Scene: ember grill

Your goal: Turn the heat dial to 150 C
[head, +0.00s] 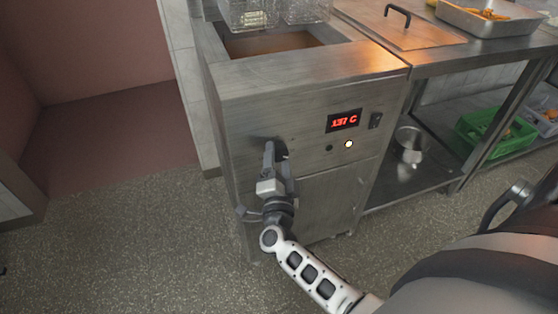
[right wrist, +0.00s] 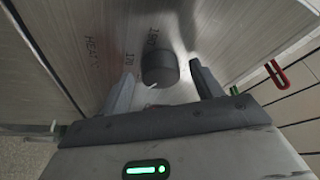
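The heat dial (right wrist: 158,67) is a dark round knob on the steel front of the fryer, seen in the right wrist view. Printed marks stand around it, one reading about 170, with the word HEAT to the left. A small pale pointer shows at its lower edge. My right gripper (right wrist: 163,84) is open, with one finger on each side of the dial and a gap visible on both sides. In the head view my right gripper (head: 275,155) is at the fryer's front and mostly hides the dial. The red display (head: 343,121) reads 137 C. My left gripper is not in view.
The fryer (head: 310,75) has wire baskets (head: 270,12) at its open well. A lit round lamp (head: 348,144) and a black switch (head: 375,121) sit right of the dial. A steel counter and shelf with a green crate (head: 490,130) stand to the right. The floor at left is clear.

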